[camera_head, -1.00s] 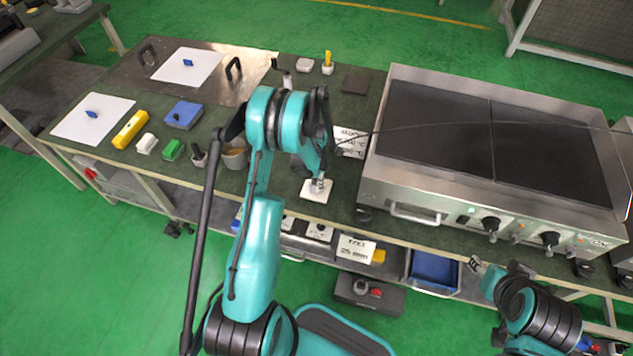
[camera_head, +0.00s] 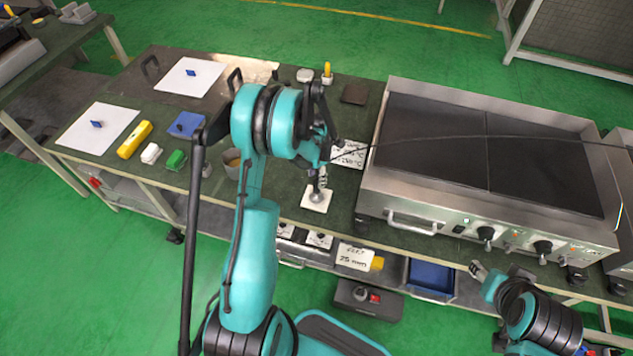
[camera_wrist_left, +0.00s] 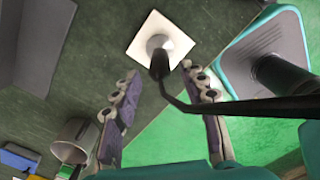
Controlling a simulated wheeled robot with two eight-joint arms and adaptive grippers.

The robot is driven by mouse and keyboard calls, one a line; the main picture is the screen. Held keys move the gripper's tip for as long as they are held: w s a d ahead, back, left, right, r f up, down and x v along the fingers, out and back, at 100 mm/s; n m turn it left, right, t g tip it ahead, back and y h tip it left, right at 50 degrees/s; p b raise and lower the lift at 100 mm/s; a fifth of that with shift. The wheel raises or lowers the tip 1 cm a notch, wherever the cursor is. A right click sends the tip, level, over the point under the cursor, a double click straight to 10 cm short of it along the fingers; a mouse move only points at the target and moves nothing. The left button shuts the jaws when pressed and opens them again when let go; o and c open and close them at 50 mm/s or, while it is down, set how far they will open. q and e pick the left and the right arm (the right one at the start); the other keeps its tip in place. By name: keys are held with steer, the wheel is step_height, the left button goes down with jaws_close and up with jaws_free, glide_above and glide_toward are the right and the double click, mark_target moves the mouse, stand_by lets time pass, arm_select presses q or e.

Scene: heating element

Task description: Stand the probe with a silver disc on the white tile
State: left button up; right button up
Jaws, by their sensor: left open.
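The probe (camera_wrist_left: 158,64), with a black handle and a silver disc (camera_wrist_left: 157,44), stands on the white tile (camera_wrist_left: 139,53). In the head view the disc (camera_head: 317,196) lies on the tile (camera_head: 312,206) at the bench's front edge. My left gripper (camera_head: 321,176) is above the tile; in the left wrist view its two fingers (camera_wrist_left: 160,82) are spread, and the probe's handle shows between and beyond their tips, apparently clear of them. The probe's black cable (camera_wrist_left: 240,107) crosses the right finger. My right gripper (camera_head: 477,268) is at lower right, too small to judge.
A steel hotplate (camera_head: 440,217) with dark plates stands to the right. A metal cup (camera_wrist_left: 76,138) is left of the gripper. White cards, a yellow block (camera_head: 134,139) and a blue block (camera_head: 186,124) lie farther left. The cable (camera_head: 440,138) runs across the hotplate.

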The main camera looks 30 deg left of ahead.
arm_select(q)
step_height(320, 180, up, 2)
steer(key=shift+r, duration=0.1)
steer(key=s+d+r+m+t, duration=0.2)
steer(key=s+d+r+m, duration=0.15)
steer(key=r+m, duration=0.45)
steer(key=s+d+r+m+t, duration=0.1)
steer(key=s+d+r+m, duration=0.2)
steer(key=d+r+m, duration=0.5)
steer(key=s+d+r+m+t, duration=0.4)
steer(key=s+r+m, duration=0.3)
steer(key=s+m, duration=0.5)
steer(key=shift+s+r+m, duration=0.15)
steer(key=shift+m, duration=1.15)
